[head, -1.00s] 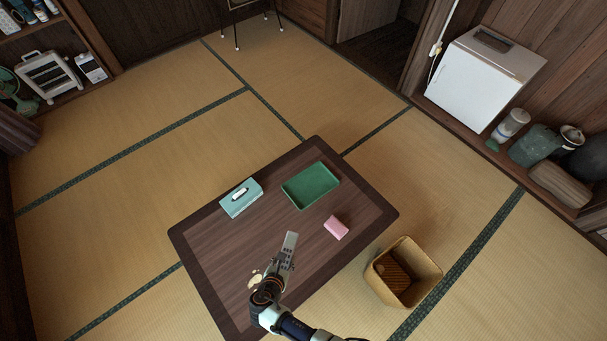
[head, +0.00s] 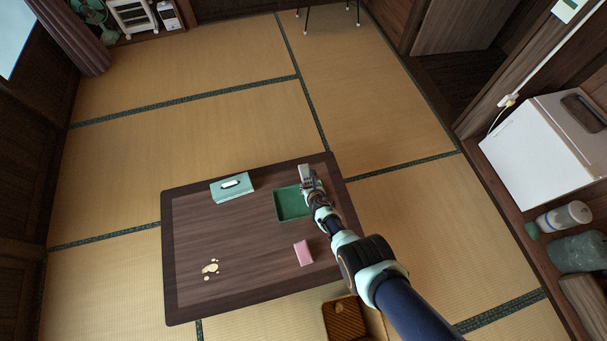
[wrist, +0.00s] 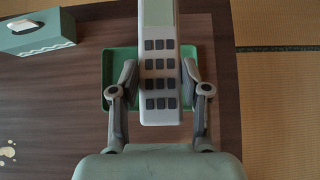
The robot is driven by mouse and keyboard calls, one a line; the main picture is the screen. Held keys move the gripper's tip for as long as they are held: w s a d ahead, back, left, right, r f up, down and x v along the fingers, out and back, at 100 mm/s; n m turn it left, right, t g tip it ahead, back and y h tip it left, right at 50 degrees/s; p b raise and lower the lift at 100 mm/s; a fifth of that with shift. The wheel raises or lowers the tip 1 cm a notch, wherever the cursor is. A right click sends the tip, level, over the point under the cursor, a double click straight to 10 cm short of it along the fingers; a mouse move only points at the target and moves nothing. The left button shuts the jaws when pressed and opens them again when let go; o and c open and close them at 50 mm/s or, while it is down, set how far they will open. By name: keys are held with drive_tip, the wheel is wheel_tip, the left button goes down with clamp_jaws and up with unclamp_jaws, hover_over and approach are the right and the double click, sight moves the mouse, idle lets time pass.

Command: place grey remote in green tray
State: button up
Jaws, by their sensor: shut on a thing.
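The grey remote (wrist: 159,62) is a long pale bar with rows of dark buttons. My gripper (wrist: 159,88) is shut on it, with one finger on each side, in the wrist view. The green tray (head: 290,204) lies on the low table, and the remote is in front of or above its right part in the head view. In the wrist view the tray (wrist: 112,95) shows below and on both sides of the remote. My gripper (head: 310,184) and arm hide the tray's right side. I cannot tell how high the remote is held.
A teal tissue box (head: 232,187) stands left of the tray on the table (head: 240,255). A pink block (head: 303,252) lies in front of the tray. A pale spill (head: 210,268) is at the front left. A wicker basket (head: 345,318) stands on the floor.

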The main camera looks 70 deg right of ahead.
wheel_tip(320, 180, down, 20)
drive_tip(key=b, duration=2)
drive_tip(key=shift+a+f, duration=0.15)
drive_tip(key=shift+f, duration=0.05)
drive_tip(key=shift+w+r, duration=0.1)
drive_tip(key=shift+r, duration=0.15)
drive_tip(key=o, duration=1.2)
drive_tip(key=p+v, duration=1.2)
drive_tip(key=p, duration=0.1)
